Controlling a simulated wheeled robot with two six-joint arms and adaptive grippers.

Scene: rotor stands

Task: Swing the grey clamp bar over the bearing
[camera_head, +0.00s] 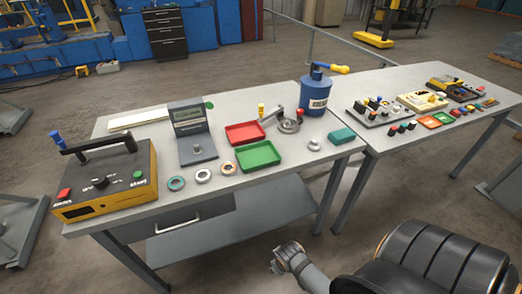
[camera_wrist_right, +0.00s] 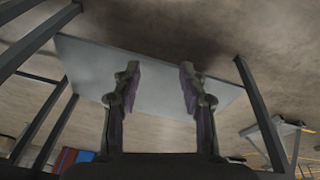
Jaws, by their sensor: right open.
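A small round metal bearing fixture (camera_head: 289,125) stands on the grey workbench (camera_head: 205,207), just left of the blue press. A grey bar (camera_head: 273,117), seemingly the clamp bar, lies at its left side with a yellow-topped post (camera_head: 262,110) beside it. Whether the bar reaches over the bearing is too small to tell. My right gripper (camera_head: 287,259) is in front of and below the bench edge, well away from the bar. In the right wrist view its two fingers (camera_wrist_right: 158,88) are apart with nothing between them. My left gripper is not in view.
A blue press (camera_head: 316,96) with a yellow handle stands right of the fixture. Red (camera_head: 244,132) and green (camera_head: 258,155) trays, several rings and a yellow box (camera_head: 105,180) lie left. A lower shelf (camera_head: 190,239) is under the bench. A second table (camera_head: 400,150) adjoins right.

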